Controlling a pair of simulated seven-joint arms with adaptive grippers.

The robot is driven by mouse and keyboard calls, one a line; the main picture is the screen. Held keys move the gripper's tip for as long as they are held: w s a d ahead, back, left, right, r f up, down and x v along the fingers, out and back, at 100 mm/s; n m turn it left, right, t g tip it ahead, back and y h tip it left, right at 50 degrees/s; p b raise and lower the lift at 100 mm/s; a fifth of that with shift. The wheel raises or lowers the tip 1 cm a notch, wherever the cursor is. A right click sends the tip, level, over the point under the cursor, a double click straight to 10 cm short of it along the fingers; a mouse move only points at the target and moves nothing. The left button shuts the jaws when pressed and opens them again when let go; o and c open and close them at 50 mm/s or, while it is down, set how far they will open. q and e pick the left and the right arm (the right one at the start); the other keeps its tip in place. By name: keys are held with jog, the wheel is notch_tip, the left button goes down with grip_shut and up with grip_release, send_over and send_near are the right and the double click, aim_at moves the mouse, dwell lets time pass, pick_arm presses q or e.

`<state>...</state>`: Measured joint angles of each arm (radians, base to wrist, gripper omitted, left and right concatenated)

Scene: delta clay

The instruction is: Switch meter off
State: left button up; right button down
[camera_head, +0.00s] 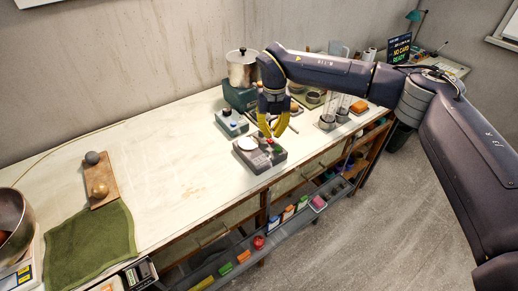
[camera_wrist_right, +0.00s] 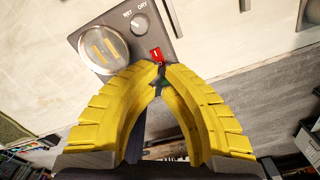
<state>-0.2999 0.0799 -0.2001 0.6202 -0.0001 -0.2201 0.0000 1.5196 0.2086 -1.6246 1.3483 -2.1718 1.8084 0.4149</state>
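The meter (camera_head: 258,164) is a grey box on the bench near its front edge. The right wrist view shows its top face (camera_wrist_right: 167,18), with a round dial (camera_wrist_right: 103,48), a WET/DRY knob (camera_wrist_right: 138,27) and a red switch (camera_wrist_right: 156,54) marked with a white line. My right gripper (camera_head: 277,133) points down just above the meter. Its yellow fingertips (camera_wrist_right: 160,68) meet at the red switch's near edge, with nothing seen between them; I cannot tell whether they touch it. A bit of green shows behind the fingers. My left gripper is out of view.
Behind stand another small device (camera_head: 231,122) and a metal pot (camera_head: 242,68). Clear cylinders (camera_head: 335,108) stand to the right. A green cloth (camera_head: 90,243) and a board (camera_head: 98,182) lie at left. The bench's middle is clear.

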aim_at(272, 142)
jog(key=shift+f, duration=2.45)
dwell(2.0)
jog(key=shift+r, duration=3.6)
